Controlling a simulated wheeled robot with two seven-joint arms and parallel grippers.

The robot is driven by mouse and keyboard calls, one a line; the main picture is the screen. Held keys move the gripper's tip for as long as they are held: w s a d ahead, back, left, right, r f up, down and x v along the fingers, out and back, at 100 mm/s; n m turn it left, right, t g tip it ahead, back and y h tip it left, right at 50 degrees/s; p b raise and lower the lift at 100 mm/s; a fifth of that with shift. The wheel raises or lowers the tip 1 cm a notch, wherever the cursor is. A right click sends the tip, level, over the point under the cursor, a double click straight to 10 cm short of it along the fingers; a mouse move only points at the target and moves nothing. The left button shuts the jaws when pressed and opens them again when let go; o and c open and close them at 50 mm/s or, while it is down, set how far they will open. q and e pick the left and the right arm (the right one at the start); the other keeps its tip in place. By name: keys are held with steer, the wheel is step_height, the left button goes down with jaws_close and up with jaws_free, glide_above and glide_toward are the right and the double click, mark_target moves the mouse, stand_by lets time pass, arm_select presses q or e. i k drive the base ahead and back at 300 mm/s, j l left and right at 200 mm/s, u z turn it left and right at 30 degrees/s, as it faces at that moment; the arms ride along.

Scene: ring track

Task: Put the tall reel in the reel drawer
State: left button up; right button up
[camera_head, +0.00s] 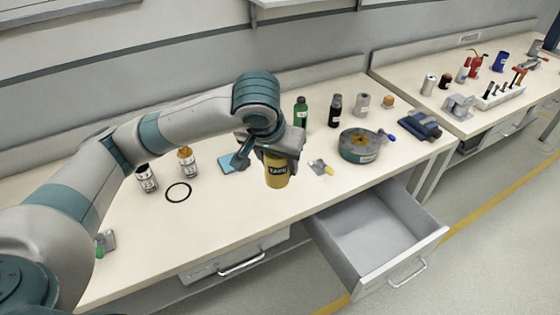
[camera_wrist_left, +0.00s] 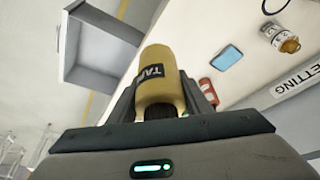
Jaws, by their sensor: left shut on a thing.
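My left gripper (camera_head: 270,158) is shut on a yellow cylinder (camera_head: 277,172) with a dark label, which I take to be the tall reel. It hangs below the fingers over the front part of the bench, left of and behind the open drawer. In the left wrist view the yellow reel (camera_wrist_left: 160,82) sits between the fingers, its label partly reading "TA". The pulled-out drawer (camera_head: 384,272) is grey and its visible inside is empty. It also shows in the left wrist view (camera_wrist_left: 108,50). I cannot see a label on it. My right gripper is not in view.
A closed drawer (camera_head: 240,262) is at left. On the bench are a round green-grey container (camera_head: 358,148), a green bottle (camera_head: 300,112), a dark bottle (camera_head: 335,110), a black ring (camera_head: 178,192) and a blue pad (camera_head: 226,162). A second bench (camera_head: 455,125) stands right, beyond a gap.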

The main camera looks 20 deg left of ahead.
mark_target(370, 243)
steer(key=i+l+z, duration=0.1)
steer(key=i+l, duration=0.65)
steer(key=i, duration=0.1)
